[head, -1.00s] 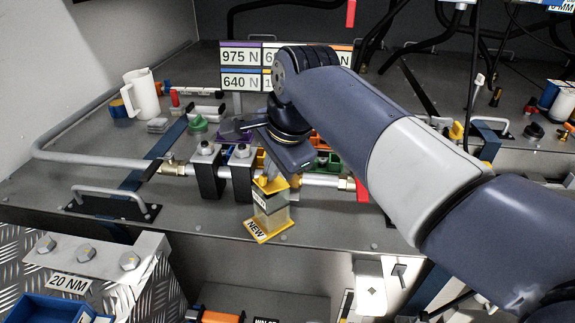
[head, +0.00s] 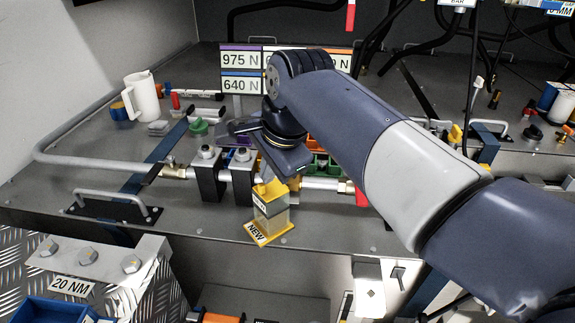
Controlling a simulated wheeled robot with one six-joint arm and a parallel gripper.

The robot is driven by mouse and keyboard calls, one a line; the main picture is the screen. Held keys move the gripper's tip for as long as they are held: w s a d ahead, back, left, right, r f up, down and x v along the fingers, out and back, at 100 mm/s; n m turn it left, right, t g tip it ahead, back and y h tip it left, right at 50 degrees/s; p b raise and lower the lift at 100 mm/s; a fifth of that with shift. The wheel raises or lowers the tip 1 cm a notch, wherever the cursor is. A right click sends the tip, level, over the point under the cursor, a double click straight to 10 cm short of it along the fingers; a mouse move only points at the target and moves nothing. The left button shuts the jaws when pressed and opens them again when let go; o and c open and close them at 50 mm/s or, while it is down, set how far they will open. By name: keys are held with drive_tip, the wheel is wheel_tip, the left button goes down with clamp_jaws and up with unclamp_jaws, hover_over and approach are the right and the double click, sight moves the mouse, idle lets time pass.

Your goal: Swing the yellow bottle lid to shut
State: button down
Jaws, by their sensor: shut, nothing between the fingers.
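A clear square bottle (head: 270,215) with a yellow base marked NEW (head: 257,233) stands at the front of the grey deck in the head view. Its yellow lid (head: 269,190) is at the top of the bottle and looks tilted up. My gripper (head: 268,176) is shut and empty, pointing down right at the lid. The gripper body hides the lid's upper part, and I cannot tell whether the fingers touch it.
A grey pipe (head: 95,160) with black clamp blocks (head: 209,178) runs behind the bottle. Force labels (head: 241,72) stand at the back. A white jug (head: 142,95) is at the back left. A handle (head: 115,195) lies front left.

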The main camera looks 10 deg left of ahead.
sight(269, 189)
drive_tip(key=shift+r+p, duration=2)
drive_tip(key=shift+r, duration=0.5)
drive_tip(key=shift+f, duration=0.15)
wheel_tip(269, 189, down, 6)
drive_tip(key=b, duration=0.6)
drive_tip(key=shift+w+d+r, duration=0.2)
drive_tip(key=shift+r, duration=0.05)
drive_tip(key=shift+s+a+r+p, duration=0.1)
drive_tip(key=shift+p, duration=0.25)
